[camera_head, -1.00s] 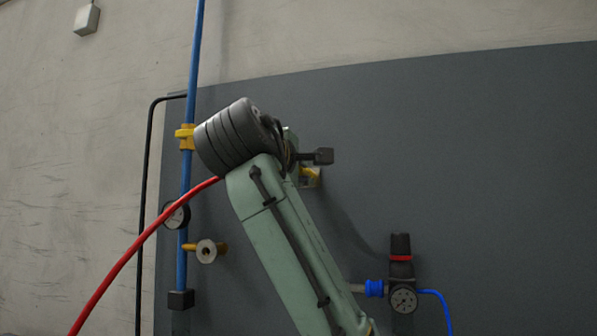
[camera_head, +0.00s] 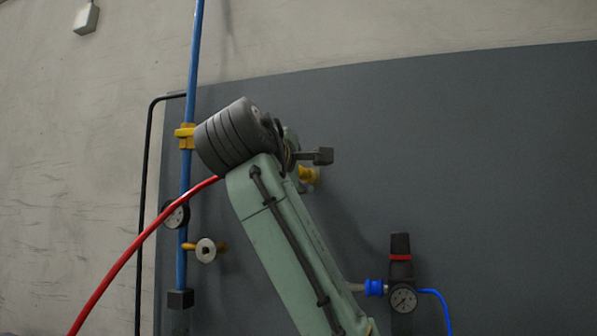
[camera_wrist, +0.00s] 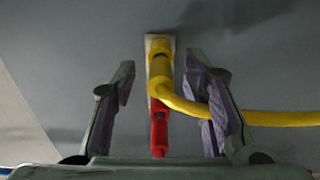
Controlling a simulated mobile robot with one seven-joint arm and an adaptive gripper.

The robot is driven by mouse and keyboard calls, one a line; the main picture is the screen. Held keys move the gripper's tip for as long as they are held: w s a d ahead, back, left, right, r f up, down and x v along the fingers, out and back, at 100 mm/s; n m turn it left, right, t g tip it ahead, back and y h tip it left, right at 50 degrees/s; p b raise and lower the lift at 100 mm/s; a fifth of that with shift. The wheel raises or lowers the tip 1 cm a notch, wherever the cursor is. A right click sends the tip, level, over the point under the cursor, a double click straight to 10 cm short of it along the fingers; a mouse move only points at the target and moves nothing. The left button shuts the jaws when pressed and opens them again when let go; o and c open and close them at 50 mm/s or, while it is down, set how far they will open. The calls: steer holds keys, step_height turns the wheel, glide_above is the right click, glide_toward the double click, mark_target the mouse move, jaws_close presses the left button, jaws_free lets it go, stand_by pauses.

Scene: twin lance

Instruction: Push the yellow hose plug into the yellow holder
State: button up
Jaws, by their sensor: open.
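In the wrist view my gripper (camera_wrist: 160,72) is open, with one dark finger on each side of a yellow hose plug (camera_wrist: 160,70) and a visible gap to both. The plug's yellow hose bends off to the right, passing by the right finger. The plug meets a yellow holder (camera_wrist: 160,44) on a pale plate on the grey panel; I cannot tell how deep it sits. In the head view my gripper (camera_head: 318,156) is mostly hidden behind my arm, with a yellow part (camera_head: 308,174) just below it.
A red piece (camera_wrist: 159,132) lies below the plug in the wrist view. A red hose (camera_head: 130,250) runs behind my arm. A blue pipe (camera_head: 187,205) with yellow fittings and a gauge (camera_head: 176,215) stands left. A regulator (camera_head: 402,285) is lower right. The panel's upper right is bare.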

steer(key=shift+o, duration=0.5)
steer(key=shift+s, duration=0.1)
steer(key=v, duration=1.1)
steer(key=shift+s, duration=0.35)
steer(key=shift+a, duration=0.1)
steer(key=shift+s+a, duration=0.1)
